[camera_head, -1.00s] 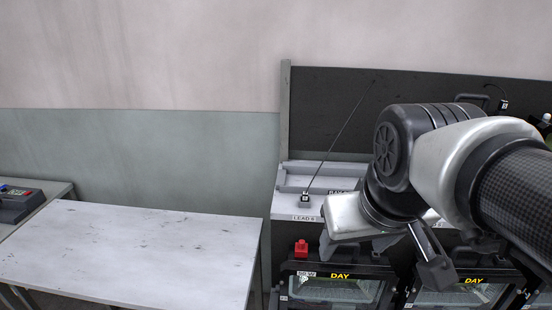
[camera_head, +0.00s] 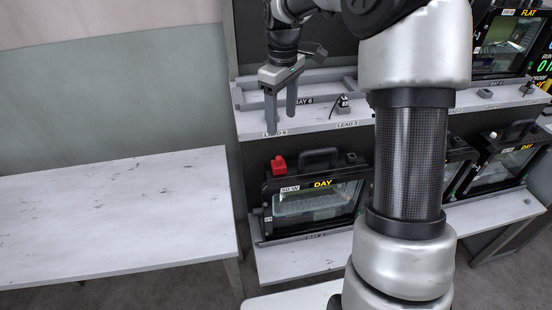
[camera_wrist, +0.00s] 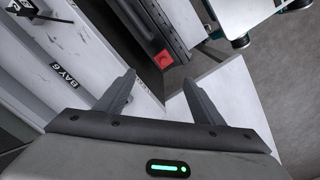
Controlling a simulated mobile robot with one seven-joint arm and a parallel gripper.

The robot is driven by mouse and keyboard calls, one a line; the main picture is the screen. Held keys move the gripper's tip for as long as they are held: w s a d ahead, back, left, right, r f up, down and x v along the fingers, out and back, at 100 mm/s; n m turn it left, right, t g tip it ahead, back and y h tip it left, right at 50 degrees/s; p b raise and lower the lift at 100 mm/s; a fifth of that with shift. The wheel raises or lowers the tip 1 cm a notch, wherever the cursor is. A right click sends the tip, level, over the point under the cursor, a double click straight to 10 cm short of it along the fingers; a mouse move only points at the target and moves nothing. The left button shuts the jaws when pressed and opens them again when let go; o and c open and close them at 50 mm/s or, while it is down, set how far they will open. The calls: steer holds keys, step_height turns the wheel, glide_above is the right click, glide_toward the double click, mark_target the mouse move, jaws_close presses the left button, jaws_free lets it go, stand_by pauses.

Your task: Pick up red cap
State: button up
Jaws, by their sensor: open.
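The red cap (camera_head: 278,165) sits on the left end of the top of a black floodlight housing (camera_head: 313,203) marked DAY, on the lower shelf. In the wrist view the cap (camera_wrist: 163,59) shows just beyond the fingertips, roughly between them in the picture. My gripper (camera_head: 281,122) is open and empty, with its fingers pointing down. It is above the cap in the head view, at the front edge of the upper shelf. The two fingers also show spread apart in the wrist view (camera_wrist: 160,82). Nothing hides the cap.
The housing has a black handle (camera_head: 318,156) to the right of the cap. The upper shelf (camera_head: 316,121) carries a grey tray and a small lead block (camera_head: 342,104). More housings (camera_head: 503,160) stand to the right. A bare white table (camera_head: 115,210) is at left.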

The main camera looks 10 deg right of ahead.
mark_target(278, 157)
step_height(278, 157, down, 11)
steer(key=shift+a+r+b, duration=0.1)
steer(key=shift+r+b, duration=0.1)
steer(key=shift+b, duration=0.1)
steer(key=shift+s+a+f, duration=0.1)
steer(key=shift+a+f, duration=0.1)
steer(key=shift+f, duration=1.15)
steer(key=shift+s+a+f, duration=0.1)
steer(key=shift+a+f, duration=0.05)
steer(key=shift+f, duration=1.2)
steer(key=shift+c, duration=0.5)
steer(key=c, duration=1)
